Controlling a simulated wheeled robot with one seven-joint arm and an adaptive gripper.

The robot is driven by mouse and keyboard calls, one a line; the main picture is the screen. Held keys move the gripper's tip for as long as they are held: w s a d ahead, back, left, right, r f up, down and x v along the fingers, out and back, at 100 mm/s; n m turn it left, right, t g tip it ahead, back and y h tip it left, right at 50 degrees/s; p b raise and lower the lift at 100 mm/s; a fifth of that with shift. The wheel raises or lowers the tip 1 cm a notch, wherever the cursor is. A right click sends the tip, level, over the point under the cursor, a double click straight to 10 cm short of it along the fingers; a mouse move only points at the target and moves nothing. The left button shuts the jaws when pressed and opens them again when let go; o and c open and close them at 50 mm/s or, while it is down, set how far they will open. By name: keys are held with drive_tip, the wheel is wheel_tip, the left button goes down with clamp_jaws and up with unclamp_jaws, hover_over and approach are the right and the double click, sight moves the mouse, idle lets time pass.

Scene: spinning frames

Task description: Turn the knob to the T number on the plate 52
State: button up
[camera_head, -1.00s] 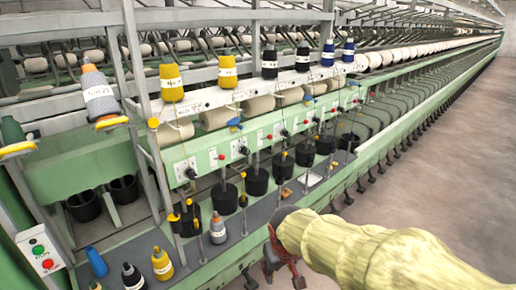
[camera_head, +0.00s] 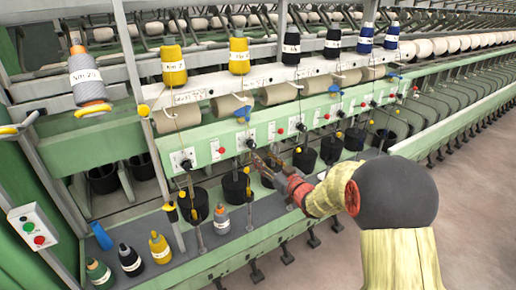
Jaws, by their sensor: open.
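Black knobs sit on white square plates along the green rail. One knob (camera_head: 187,163) is at the left, another (camera_head: 250,143) is near the middle, and a third (camera_head: 300,127) is further right. The numbers on the plates are too small to read, so I cannot tell which one is 52. My gripper (camera_head: 261,157) is open and empty, its fingers pointing left toward the middle knob, just below and right of it. Whether it touches the knob cannot be told.
Yellow, black and blue thread cones (camera_head: 239,56) stand on the rail above. Black cans (camera_head: 235,187) stand below the knobs. Several bobbins (camera_head: 160,247) stand on the grey shelf at front left. A red and green button box (camera_head: 33,228) is at far left. Floor at right is clear.

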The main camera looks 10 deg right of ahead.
sight(253, 148)
drive_tip(key=shift+x, duration=3.9)
drive_tip(key=shift+d, duration=0.1)
drive_tip(key=shift+c, duration=1.4)
drive_tip(key=c, duration=0.8)
clamp_jaws()
drive_tip(key=shift+m, duration=0.4)
drive_tip(key=m+p, duration=0.2)
drive_tip(key=m, duration=0.3)
drive_tip(key=shift+r+m, duration=0.1)
drive_tip(key=shift+m, duration=0.2)
drive_tip(key=m+p, duration=0.2)
drive_tip(key=m, duration=0.3)
drive_tip(key=shift+p, duration=0.3)
drive_tip(key=shift+m, duration=0.4)
